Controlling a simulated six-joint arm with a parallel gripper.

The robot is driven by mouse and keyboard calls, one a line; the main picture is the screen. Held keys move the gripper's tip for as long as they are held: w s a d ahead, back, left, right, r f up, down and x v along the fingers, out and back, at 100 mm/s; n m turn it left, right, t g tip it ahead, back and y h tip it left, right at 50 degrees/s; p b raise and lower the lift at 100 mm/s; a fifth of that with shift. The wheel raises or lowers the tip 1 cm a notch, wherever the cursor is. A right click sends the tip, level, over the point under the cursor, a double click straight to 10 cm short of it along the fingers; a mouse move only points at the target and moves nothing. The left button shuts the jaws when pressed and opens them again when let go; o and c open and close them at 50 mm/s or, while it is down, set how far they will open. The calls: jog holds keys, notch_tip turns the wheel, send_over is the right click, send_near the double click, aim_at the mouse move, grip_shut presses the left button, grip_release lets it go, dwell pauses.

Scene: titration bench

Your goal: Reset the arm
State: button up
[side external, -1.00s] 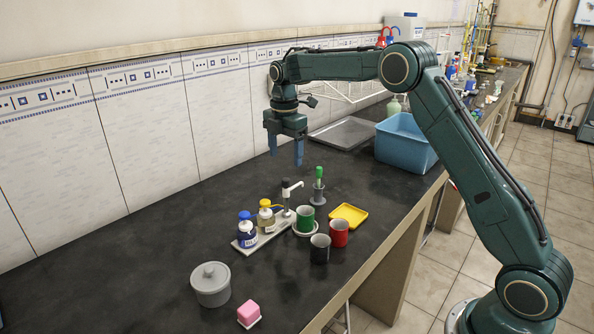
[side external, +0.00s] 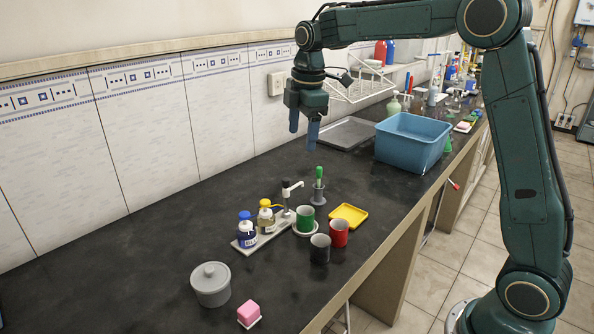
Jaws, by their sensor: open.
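My gripper (side external: 304,132) is open and empty. It points down and hangs above the dark bench (side external: 150,255), over its far half and near the tiled wall. It is clear of the titration items below it. My arm reaches in from the right, with the upper link raised high and its top cut off by the frame edge.
A grey lidded pot (side external: 210,285) and pink block (side external: 248,312) sit nearer. A blue bin (side external: 412,143) stands right; a white rack (side external: 362,88) is behind.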

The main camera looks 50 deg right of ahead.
jog(key=s+a+r+m+t, duration=0.15)
jog(key=s+m, duration=0.25)
jog(key=s, duration=0.4)
jog(key=s+a+r+m+t, duration=0.1)
jog(key=s+a+r+m, duration=0.15)
jog(key=s, duration=0.65)
jog(key=s+f+m+t, duration=0.1)
jog(key=s+f+m, duration=0.1)
jog(key=s, duration=0.5)
jog(key=s+a+f+m, duration=0.1)
jog(key=s+f+m, duration=0.1)
jog(key=s+m, duration=0.3)
jog(key=shift+s+a+f+t, duration=0.2)
jog(key=shift+s+t, duration=0.15)
jog(key=shift+s, duration=0.55)
